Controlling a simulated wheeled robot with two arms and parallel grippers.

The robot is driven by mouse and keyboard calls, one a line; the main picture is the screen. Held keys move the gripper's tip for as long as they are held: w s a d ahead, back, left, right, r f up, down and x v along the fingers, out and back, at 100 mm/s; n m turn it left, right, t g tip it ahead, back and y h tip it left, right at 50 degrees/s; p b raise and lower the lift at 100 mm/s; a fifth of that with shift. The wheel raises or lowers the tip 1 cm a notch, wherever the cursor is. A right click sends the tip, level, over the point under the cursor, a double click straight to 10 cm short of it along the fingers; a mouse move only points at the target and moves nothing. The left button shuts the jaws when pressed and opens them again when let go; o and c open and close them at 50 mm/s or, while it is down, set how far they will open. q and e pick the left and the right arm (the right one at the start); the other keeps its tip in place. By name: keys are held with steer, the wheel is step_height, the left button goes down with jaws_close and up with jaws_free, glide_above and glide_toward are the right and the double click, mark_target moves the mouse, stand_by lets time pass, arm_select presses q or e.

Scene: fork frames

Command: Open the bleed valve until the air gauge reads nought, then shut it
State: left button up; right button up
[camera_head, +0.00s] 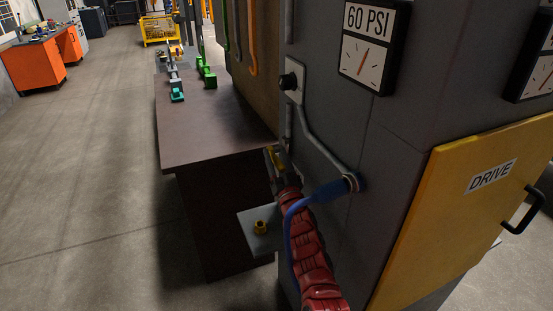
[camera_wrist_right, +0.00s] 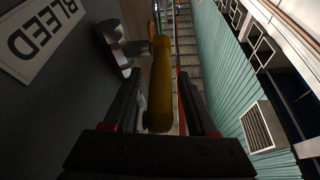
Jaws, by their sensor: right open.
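The air gauge (camera_head: 364,60) is a square white dial in a black frame on the grey machine, under a "60 PSI" label; its orange needle slants, and the scale is too small to read. The bleed valve has a yellow lever (camera_wrist_right: 160,90) and a grey metal body (camera_wrist_right: 124,48), beside an upside-down "BLEED" label (camera_wrist_right: 45,38). My right gripper (camera_wrist_right: 161,74) is open, with the lever between its two dark fingers; contact cannot be told. In the head view my right gripper (camera_head: 281,163) is at the machine's side, partly hiding the lever. My left gripper is out of view.
A small grey shelf (camera_head: 246,238) juts out below. A brown table (camera_head: 205,140) stands left of the machine. A yellow "DRIVE" door (camera_head: 445,215) is at right. Floor at left is clear.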

steer(key=shift+c, duration=0.3)
jaws_close()
stand_by(1.1)
